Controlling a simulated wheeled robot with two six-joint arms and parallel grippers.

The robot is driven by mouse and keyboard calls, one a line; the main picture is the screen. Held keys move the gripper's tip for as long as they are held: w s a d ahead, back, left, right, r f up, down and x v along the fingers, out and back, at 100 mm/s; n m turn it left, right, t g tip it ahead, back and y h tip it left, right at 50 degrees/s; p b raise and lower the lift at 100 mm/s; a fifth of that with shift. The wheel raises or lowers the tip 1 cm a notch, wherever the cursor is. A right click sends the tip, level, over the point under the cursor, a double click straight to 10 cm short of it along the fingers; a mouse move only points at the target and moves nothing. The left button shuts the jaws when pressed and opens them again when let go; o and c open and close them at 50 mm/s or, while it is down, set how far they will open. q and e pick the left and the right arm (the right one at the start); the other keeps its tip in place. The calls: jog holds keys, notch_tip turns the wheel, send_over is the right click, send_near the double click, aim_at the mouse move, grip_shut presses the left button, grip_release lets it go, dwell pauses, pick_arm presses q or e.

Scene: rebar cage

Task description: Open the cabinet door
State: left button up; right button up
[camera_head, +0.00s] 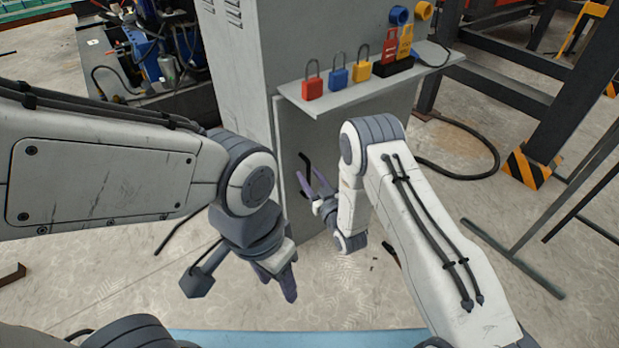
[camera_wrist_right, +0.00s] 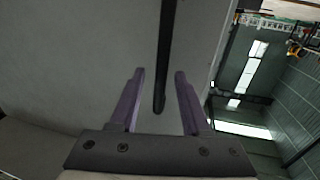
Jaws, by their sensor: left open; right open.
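The grey cabinet (camera_head: 237,75) stands in the middle of the head view, and its front door (camera_head: 292,132) looks closed. A black bar handle (camera_head: 305,160) sits on the door below the shelf. My right gripper (camera_head: 311,180) is open at the handle. In the right wrist view, the handle (camera_wrist_right: 164,55) runs down from the top, and its lower end appears between the two purple fingers (camera_wrist_right: 158,95). I see a gap on both sides of it. My left gripper (camera_head: 280,280) is low in front of the cabinet, pointing down, apart from it.
A shelf (camera_head: 345,98) juts from the cabinet above my right gripper. It carries red, blue and yellow padlocks (camera_head: 338,76) and tags. A dark steel frame with a striped foot (camera_head: 528,167) stands at right. Machinery (camera_head: 165,50) stands at back left.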

jog(key=shift+w+a, duration=0.25)
jog(key=shift+w, duration=0.2)
jog(key=shift+c, duration=0.4)
grip_shut()
jog(key=shift+d, duration=0.15)
dwell(0.7)
